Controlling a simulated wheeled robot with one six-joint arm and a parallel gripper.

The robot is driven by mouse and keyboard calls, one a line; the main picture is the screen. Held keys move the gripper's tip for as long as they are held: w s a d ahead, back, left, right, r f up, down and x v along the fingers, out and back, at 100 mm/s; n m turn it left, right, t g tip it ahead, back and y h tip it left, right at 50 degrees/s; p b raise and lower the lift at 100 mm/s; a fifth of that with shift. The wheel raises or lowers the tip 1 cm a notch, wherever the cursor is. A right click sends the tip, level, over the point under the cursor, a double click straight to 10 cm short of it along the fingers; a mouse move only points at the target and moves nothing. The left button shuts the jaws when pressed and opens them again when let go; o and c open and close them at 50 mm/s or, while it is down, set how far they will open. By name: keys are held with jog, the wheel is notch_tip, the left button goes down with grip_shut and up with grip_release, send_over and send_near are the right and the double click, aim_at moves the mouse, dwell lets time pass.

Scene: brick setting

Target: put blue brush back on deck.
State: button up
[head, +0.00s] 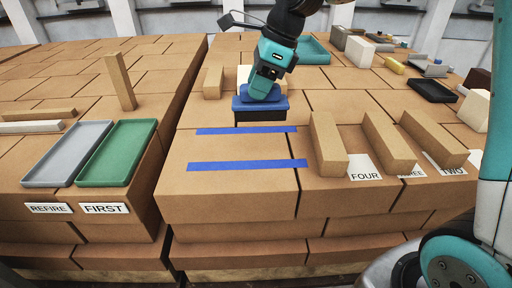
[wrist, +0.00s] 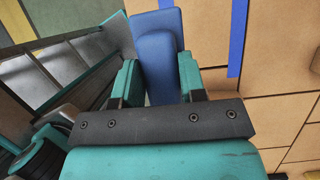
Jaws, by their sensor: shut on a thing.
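The blue brush (head: 246,104) has a blue top and a dark lower edge. My gripper (head: 262,92) is shut on its upper part from above. The brush is upright over the brick deck (head: 230,147), just behind the far blue tape strip (head: 246,130). I cannot tell whether its underside touches the deck. In the wrist view the blue brush (wrist: 156,58) sits between the two teal fingers of my gripper (wrist: 159,80). A near blue tape strip (head: 246,165) runs parallel to the far one.
A green tray (head: 117,153) and a grey tray (head: 68,153) lie on the left stack. A teal tray (head: 314,50) and a black tray (head: 432,90) are farther back. The deck between the strips is clear.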

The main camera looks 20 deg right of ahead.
notch_tip(320, 180, down, 15)
jog(key=shift+f+p, duration=0.2)
jog(key=shift+p, duration=0.8)
jog(key=shift+f, duration=0.1)
jog(key=o, duration=1.1)
